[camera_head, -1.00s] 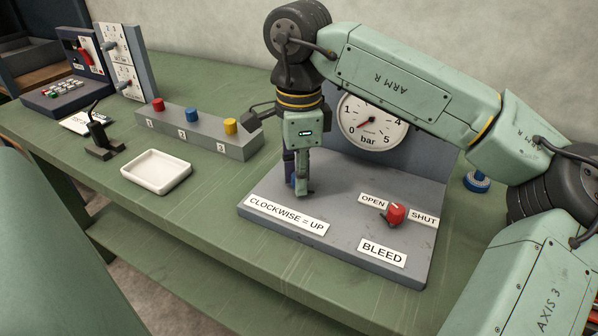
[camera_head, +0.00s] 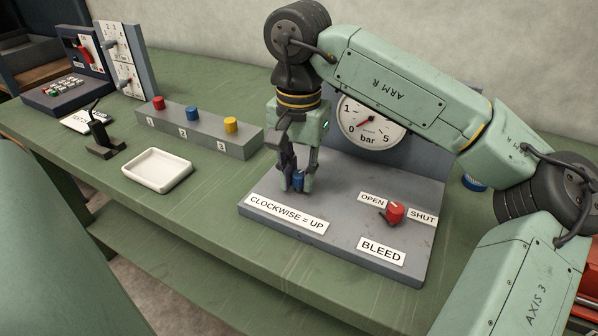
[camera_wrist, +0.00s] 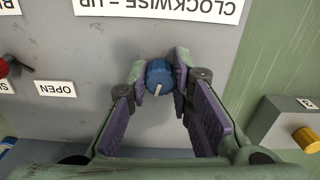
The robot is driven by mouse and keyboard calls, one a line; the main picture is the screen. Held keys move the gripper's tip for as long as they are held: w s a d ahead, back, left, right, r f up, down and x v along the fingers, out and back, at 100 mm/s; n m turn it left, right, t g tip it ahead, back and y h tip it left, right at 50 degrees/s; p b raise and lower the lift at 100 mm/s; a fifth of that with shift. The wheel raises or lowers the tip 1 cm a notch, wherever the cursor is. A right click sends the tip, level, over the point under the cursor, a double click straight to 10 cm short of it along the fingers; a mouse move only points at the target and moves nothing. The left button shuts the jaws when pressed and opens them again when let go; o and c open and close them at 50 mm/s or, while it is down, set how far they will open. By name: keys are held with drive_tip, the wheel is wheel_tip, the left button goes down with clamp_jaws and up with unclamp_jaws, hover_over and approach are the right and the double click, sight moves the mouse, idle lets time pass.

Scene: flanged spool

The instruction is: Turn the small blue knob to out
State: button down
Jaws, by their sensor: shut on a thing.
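The small blue knob (camera_wrist: 159,77) shows in the wrist view with a pale pointer line on its top. My gripper (camera_wrist: 160,80) has one fingertip on each side of the knob and is shut on it. In the head view my gripper (camera_head: 298,188) points down at the grey panel (camera_head: 340,235), and the blue knob (camera_head: 298,179) is partly hidden between its fingers. A label "CLOCKWISE = UP" (camera_head: 286,214) is on the panel in front of the knob. I see no "out" marking.
A red knob (camera_head: 395,212) with OPEN, SHUT and BLEED labels is on the same panel. A pressure gauge (camera_head: 371,122) stands behind. To the left are a button box (camera_head: 195,135) and a white tray (camera_head: 157,170).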

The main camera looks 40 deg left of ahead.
sight(298, 174)
drive_tip(key=shift+n, duration=1.3)
drive_tip(key=shift+n, duration=0.3)
drive_tip(key=c, duration=1.4)
unclamp_jaws()
wheel_tip(298, 174, up, 12)
drive_tip(key=shift+s, duration=0.1)
